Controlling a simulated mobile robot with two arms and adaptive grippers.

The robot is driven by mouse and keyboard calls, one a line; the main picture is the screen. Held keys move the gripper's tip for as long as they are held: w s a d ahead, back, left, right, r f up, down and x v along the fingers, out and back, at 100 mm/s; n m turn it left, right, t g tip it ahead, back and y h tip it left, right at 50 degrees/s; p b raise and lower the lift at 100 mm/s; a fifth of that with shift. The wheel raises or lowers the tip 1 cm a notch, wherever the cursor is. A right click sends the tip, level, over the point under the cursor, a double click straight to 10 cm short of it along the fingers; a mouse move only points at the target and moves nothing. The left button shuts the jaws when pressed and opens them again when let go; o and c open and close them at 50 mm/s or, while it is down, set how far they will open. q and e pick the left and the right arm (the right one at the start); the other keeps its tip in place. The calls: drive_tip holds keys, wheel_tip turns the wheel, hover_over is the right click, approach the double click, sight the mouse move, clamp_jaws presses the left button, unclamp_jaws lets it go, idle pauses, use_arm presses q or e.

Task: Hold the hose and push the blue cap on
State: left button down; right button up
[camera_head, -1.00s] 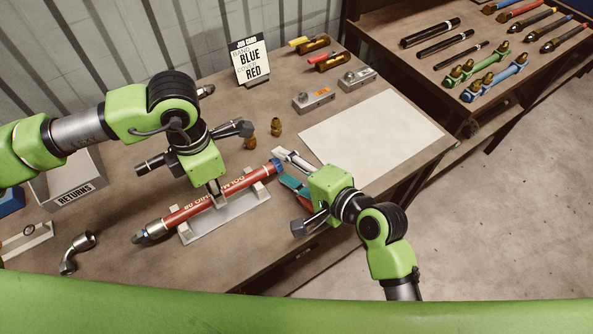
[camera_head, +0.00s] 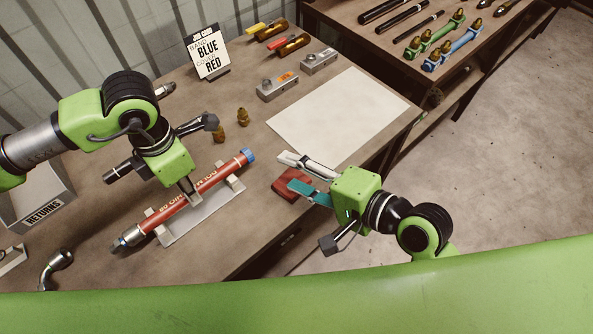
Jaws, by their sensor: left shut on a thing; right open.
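The red hose (camera_head: 212,179) lies slanted in a grey cradle (camera_head: 205,213), with a metal fitting at its lower left end. The blue cap (camera_head: 248,155) sits at its upper right end; I cannot tell how far on it is. My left gripper (camera_head: 189,193) is shut on the hose near its middle and hides part of it. My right gripper (camera_head: 290,172) is open and empty, a short way right of the cap and apart from it.
A dark red item (camera_head: 288,184) lies beneath my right gripper, partly hidden. Brass fittings (camera_head: 243,117) stand behind the hose. A job card (camera_head: 208,55) reads BLUE and RED. A white sheet (camera_head: 338,117) lies at right. A returns bin (camera_head: 40,205) stands left.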

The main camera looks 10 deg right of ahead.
use_arm(q)
drive_tip(key=c, duration=1.8)
unclamp_jaws()
drive_tip(key=shift+c, duration=0.2)
drive_tip(key=shift+r, duration=0.1)
